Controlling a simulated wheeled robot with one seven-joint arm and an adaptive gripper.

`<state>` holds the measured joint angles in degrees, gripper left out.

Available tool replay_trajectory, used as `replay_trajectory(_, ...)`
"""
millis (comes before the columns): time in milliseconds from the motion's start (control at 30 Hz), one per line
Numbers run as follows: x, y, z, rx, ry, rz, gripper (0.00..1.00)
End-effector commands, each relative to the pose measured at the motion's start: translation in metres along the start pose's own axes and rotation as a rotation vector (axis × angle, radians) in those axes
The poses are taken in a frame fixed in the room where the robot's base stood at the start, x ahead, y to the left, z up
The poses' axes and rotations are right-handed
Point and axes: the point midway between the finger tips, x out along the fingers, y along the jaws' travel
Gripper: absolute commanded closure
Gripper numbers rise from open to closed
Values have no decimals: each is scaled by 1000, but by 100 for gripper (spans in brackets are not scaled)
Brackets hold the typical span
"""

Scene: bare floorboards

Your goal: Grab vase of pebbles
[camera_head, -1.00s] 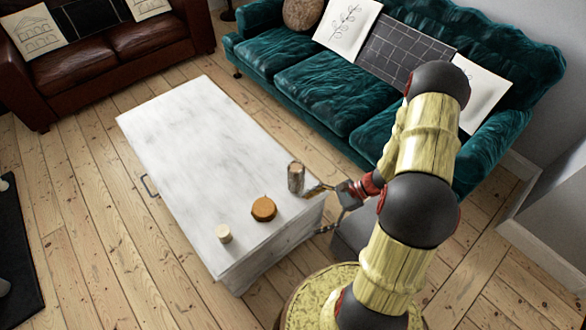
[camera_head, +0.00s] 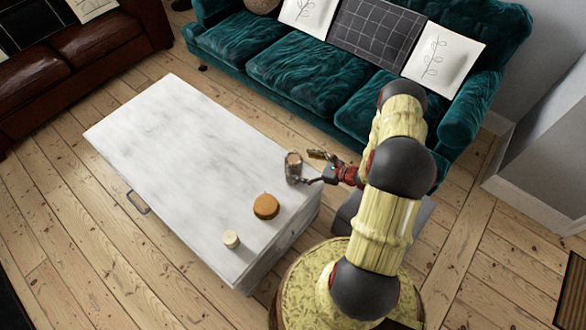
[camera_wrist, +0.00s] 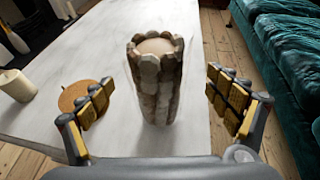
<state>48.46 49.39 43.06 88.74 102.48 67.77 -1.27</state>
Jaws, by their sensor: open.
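The vase of pebbles (camera_head: 293,166) stands upright near the right edge of the white marble-topped table. In the wrist view the vase (camera_wrist: 157,85) is a tall stony cylinder with a ring of pebbles at its rim. My gripper (camera_head: 306,167) is at the vase, reaching in from the right. In the wrist view my gripper (camera_wrist: 163,105) is open, with one finger pad to the left of the vase and one to the right. Gaps show between both pads and the vase.
An orange-brown round object (camera_head: 266,206) and a cream candle (camera_head: 231,239) stand on the table (camera_head: 170,125) near the vase. A teal sofa (camera_head: 290,65) lies behind the table. A brown leather sofa (camera_head: 95,50) is at upper left. The far half of the tabletop is clear.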

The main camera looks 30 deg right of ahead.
Motion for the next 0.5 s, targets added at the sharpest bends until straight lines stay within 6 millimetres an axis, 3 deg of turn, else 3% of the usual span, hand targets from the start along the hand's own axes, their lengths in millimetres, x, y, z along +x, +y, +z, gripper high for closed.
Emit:
replay_trajectory(300, 43, 5, -2, -1, 0, 3, 10)
replay_trajectory(500, 52, 4, -1, -1, 0, 1, 10)
